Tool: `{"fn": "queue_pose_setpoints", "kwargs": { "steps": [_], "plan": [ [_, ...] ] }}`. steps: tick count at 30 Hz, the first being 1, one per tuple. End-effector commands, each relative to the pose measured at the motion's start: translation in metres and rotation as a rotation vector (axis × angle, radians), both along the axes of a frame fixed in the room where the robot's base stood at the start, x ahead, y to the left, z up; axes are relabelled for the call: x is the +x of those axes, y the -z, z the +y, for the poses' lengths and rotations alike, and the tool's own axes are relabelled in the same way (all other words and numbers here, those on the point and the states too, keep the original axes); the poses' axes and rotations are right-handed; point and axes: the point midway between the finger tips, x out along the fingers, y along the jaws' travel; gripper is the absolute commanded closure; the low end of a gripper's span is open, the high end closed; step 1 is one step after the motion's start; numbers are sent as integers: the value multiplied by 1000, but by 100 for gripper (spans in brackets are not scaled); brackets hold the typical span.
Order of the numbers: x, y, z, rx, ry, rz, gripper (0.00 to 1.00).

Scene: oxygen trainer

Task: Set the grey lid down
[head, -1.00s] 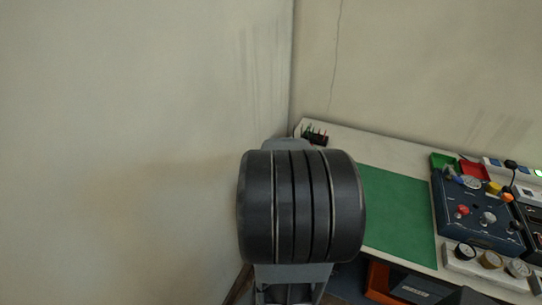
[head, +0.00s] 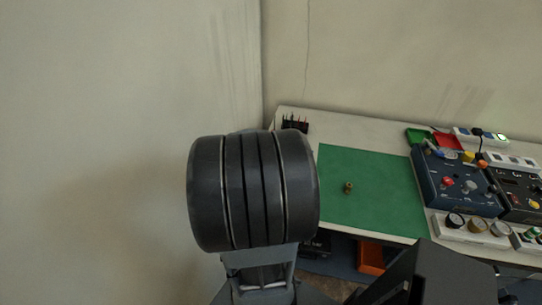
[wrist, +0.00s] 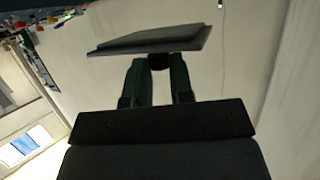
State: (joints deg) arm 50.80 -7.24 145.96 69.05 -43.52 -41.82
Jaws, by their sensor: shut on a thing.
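In the wrist view, the grey lid (wrist: 150,39) is a flat plate held in front of my gripper (wrist: 158,68). The two dark green fingers are shut on a small black part under the plate, perhaps its knob. The lid is seen nearly edge-on and looks clear of any surface. In the head view neither my gripper nor the lid shows; a big dark ribbed part of my own arm fills the middle.
A bench on the right has a green mat (head: 385,205) with a small brass piece (head: 348,187) on it. Blue control box (head: 455,182), white gauge block (head: 470,230), red tray (head: 447,141) and green tray (head: 418,136) stand right. An orange bin (head: 370,258) is below. Much of the mat is bare.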

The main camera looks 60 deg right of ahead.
Motion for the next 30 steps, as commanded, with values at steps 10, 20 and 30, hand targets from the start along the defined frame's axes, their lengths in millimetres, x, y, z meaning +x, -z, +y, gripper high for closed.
{"fn": "queue_pose_setpoints", "kwargs": {
  "steps": [10,20,30],
  "plan": [
    [51,29,-36,3,-2,3,100],
    [94,73,-68,2,0,2,100],
    [107,92,-77,1,0,2,100]
  ]
}}
